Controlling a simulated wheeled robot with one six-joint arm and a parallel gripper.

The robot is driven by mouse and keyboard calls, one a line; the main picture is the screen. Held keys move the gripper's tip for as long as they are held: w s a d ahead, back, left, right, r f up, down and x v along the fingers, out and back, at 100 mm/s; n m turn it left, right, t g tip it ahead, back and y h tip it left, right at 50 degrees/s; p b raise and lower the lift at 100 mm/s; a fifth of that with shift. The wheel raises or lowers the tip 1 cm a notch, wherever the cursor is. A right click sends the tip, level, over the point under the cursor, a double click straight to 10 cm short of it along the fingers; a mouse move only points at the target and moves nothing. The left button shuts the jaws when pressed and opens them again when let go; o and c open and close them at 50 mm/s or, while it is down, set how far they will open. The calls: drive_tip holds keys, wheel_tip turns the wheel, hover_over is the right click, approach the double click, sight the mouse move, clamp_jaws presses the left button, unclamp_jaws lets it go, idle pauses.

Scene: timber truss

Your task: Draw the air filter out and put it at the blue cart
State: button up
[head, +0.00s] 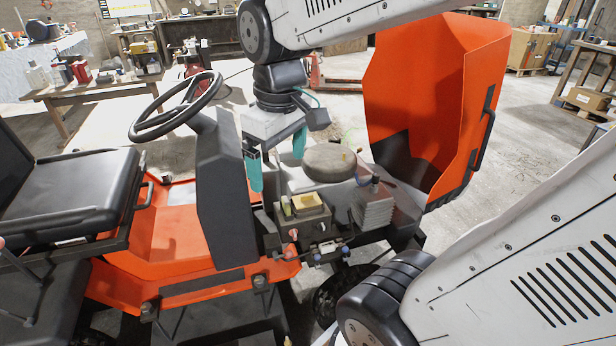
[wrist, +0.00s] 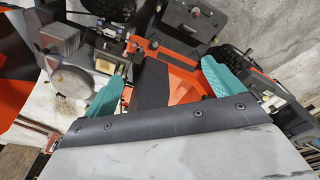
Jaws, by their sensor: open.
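A pale yellow block (head: 307,203), which looks like the air filter, sits in a dark open housing in the engine bay of the orange tractor. In the wrist view the pale block (wrist: 111,66) lies just beyond the left fingertip. My gripper (head: 277,168) has teal fingers, open with nothing between them. It hangs above and behind the filter housing, beside the dark dashboard panel, apart from the block. The fingers also show in the wrist view (wrist: 164,76). A blue-framed cart (head: 570,46), probably the blue cart, stands at the far right back, partly cut off.
The raised orange hood (head: 438,105) stands right of the engine. A round grey part (head: 330,163) and a finned grey block (head: 373,207) flank the filter housing. The steering wheel (head: 176,106) and seat (head: 70,195) are at left. Open concrete floor lies beyond the hood.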

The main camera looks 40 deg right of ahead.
drive_tip(key=w+d+f+n, duration=0.2)
drive_tip(key=w+d, duration=0.2)
drive_tip(key=w, duration=0.4)
drive_tip(key=n+g, duration=0.1)
drive_tip(key=n, duration=0.7)
hover_over(310, 195)
wheel_tip(310, 195, down, 31)
drive_tip(key=shift+w+a+f, duration=0.1)
drive_tip(key=shift+w+f, duration=0.05)
drive_tip(key=shift+f, duration=0.05)
drive_tip(key=shift+d+f, duration=0.2)
drive_tip(key=shift+f, duration=4.15)
drive_tip(key=c, duration=1.6)
